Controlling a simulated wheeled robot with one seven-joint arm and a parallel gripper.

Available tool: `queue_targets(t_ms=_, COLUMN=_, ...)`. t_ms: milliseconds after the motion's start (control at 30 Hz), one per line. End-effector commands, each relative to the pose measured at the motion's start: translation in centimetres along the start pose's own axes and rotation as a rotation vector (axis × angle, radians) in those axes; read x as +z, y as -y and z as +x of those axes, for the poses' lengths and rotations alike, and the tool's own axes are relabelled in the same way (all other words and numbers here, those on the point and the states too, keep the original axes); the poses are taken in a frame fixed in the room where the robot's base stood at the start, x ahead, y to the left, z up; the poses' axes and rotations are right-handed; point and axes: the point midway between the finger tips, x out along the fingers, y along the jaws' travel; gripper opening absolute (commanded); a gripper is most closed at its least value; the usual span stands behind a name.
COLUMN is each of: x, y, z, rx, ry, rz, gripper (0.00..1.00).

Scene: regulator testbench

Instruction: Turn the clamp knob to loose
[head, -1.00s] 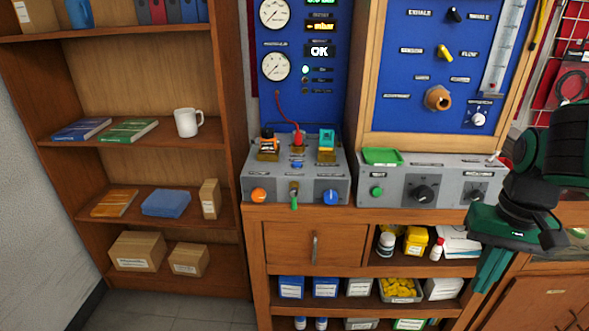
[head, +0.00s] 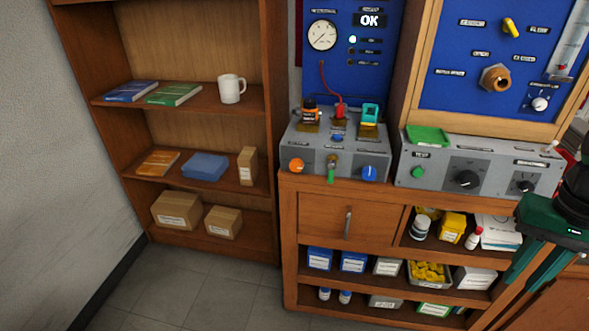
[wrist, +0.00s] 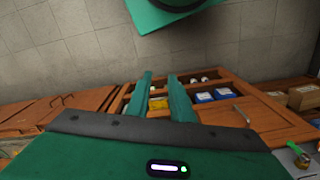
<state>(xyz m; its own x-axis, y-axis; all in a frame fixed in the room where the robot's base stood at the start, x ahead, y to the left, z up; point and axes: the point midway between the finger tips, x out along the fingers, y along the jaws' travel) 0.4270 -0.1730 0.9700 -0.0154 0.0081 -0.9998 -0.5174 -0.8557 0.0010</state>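Two grey control boxes stand on the wooden cabinet in the head view. The left box (head: 310,161) has an orange knob (head: 296,166), a green-tipped lever (head: 331,174) and a blue knob (head: 370,173) on its front. The right box (head: 440,187) has a green button (head: 418,172), a large black knob (head: 467,179) and a smaller black knob (head: 525,186). The labels are too small for me to tell which is the clamp knob. My gripper (head: 514,288) is low at the right, apart from the boxes. In the wrist view its two green fingers (wrist: 158,90) are apart and empty.
A bookcase (head: 265,130) with a white mug (head: 231,89) and cartons stands at the left. The cabinet's lower shelves hold bottles and boxes. A wood-framed blue panel (head: 440,90) rises behind the right box. The floor (head: 200,292) at the front left is clear.

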Motion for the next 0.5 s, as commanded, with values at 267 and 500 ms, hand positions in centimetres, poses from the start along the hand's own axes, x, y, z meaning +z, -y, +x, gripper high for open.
queue_targets(t_ms=267, x=-6.6, y=8.5, z=0.1, rx=0.003, ry=-0.205, rz=-0.246, gripper=0.51)
queue_targets(t_ms=500, x=-10.7, y=17.9, z=2.4, rx=0.009, ry=-0.327, rz=-0.329, gripper=0.51)
